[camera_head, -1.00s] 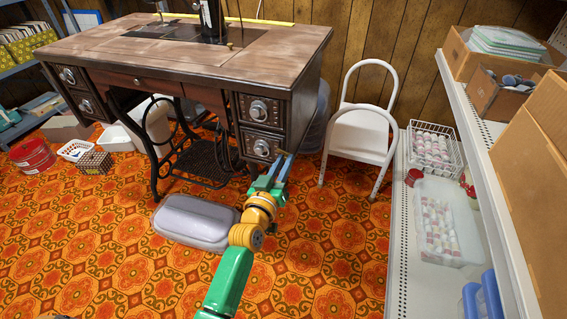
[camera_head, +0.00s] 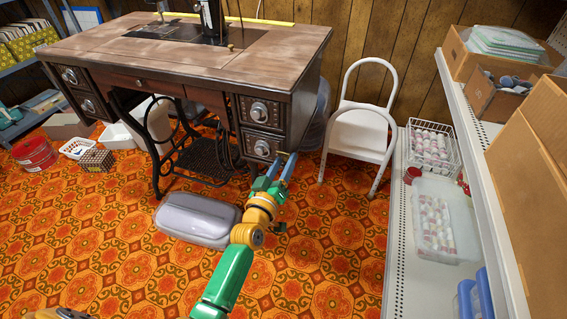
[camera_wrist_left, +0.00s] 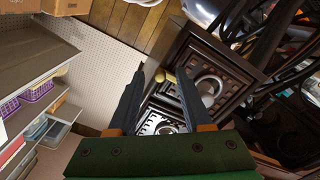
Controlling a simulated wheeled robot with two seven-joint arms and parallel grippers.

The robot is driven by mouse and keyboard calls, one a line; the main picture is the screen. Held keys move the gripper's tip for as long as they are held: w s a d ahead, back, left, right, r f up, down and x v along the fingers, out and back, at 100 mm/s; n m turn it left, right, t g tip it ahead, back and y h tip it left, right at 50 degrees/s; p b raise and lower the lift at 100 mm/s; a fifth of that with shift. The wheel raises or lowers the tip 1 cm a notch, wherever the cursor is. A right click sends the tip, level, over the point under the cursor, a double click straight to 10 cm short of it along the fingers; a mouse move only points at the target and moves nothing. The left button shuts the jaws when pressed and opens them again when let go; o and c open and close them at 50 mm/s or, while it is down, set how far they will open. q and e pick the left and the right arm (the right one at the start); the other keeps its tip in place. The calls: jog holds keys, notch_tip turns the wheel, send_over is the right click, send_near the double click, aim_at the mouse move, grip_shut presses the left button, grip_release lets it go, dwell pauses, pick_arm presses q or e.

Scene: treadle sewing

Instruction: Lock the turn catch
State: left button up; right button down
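The treadle sewing table (camera_head: 200,65) has two drawers with round knobs on its right side, an upper drawer (camera_head: 262,111) and a lower drawer (camera_head: 262,147). My left gripper (camera_head: 285,157) is at the lower right corner of this drawer stack. In the left wrist view my left gripper (camera_wrist_left: 160,72) has its fingers apart. A small brass-coloured piece (camera_wrist_left: 164,76), possibly the turn catch, shows between the fingertips at the drawer stack's edge. I cannot tell its turn or whether a finger touches it.
A grey rounded case (camera_head: 198,220) lies on the patterned floor left of my arm. A white chair (camera_head: 360,133) stands right of the table. White shelving (camera_head: 400,230) with boxes and tubs runs along the right. Floor between chair and arm is clear.

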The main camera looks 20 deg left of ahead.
pick_arm(q)
jog(key=s+p, duration=0.2)
jog(key=s, duration=0.5)
pick_arm(e)
jog(key=shift+s+d+f, duration=0.3)
jog(key=shift+s+d, duration=0.05)
jog(key=shift+s, duration=0.25)
jog(key=shift+s+d+f, duration=0.25)
jog(key=shift+s+d, duration=0.05)
jog(key=shift+s, duration=0.3)
pick_arm(q)
jog(key=shift+a, duration=0.1)
